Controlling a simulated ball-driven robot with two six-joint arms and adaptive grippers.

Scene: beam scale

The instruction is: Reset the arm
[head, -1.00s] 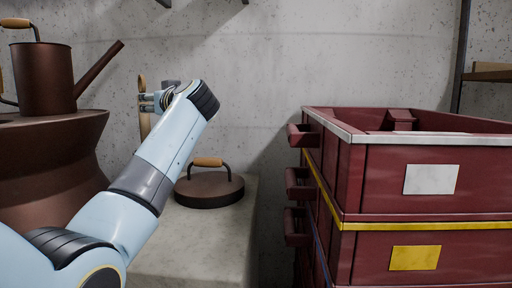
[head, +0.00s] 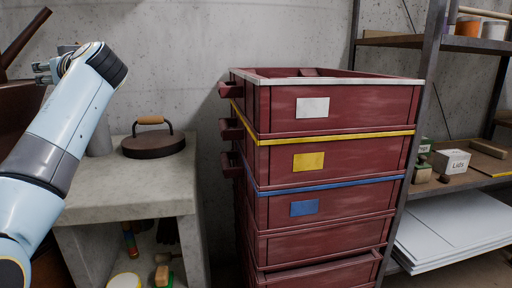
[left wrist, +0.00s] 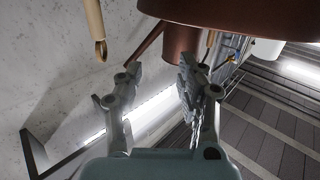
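My left arm comes in from the left in the head view and bends at a raised wrist. My left gripper (head: 45,70) is at the upper left, above the concrete bench, in front of the wall. In the left wrist view the two fingers of the left gripper (left wrist: 158,88) stand apart with nothing between them. A brown metal vessel (left wrist: 182,42) shows beyond the fingertips there. My right gripper is not in view.
A round dark lid (head: 153,146) with a wooden handle lies on the concrete bench (head: 110,190). A stack of red crates (head: 330,140) stands at centre right. A metal shelf (head: 480,45) with a white box (head: 452,161) is on the right. A wooden handle (left wrist: 95,22) hangs near the left finger.

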